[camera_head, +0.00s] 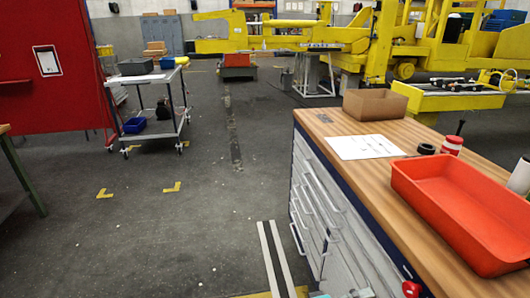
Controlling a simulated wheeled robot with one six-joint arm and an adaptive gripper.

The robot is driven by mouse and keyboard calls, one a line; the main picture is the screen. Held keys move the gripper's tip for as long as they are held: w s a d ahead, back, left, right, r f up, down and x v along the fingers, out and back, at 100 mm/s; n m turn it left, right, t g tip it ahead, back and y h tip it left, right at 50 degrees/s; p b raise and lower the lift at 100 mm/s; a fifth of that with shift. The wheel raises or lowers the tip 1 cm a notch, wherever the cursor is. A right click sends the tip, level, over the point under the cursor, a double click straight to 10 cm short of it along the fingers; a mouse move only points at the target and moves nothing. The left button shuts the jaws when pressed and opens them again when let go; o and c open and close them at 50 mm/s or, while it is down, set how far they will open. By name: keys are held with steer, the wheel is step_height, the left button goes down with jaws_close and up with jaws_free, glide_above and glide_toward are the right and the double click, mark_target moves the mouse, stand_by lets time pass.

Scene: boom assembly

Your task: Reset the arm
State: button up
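My gripper does not show in the camera_head view, so I cannot see whether it is open or holds anything. Small grey and red parts show at the bottom edge near the drawer cabinet, too cut off to identify. The wooden-topped workbench (378,178) stands close at the right, with grey drawers (335,225) below its top. A red-orange tray (470,215), which looks empty, lies on it. An open cardboard box (375,104) stands at its far end, with a white sheet of paper (365,147) in front of it.
A black roll (426,149) and a red-and-white container (452,146) sit behind the tray. A wheeled cart (148,79) stands at left beside a red panel (45,70). Large yellow machinery (375,45) fills the back right. The grey floor (215,180) in the middle is mostly clear.

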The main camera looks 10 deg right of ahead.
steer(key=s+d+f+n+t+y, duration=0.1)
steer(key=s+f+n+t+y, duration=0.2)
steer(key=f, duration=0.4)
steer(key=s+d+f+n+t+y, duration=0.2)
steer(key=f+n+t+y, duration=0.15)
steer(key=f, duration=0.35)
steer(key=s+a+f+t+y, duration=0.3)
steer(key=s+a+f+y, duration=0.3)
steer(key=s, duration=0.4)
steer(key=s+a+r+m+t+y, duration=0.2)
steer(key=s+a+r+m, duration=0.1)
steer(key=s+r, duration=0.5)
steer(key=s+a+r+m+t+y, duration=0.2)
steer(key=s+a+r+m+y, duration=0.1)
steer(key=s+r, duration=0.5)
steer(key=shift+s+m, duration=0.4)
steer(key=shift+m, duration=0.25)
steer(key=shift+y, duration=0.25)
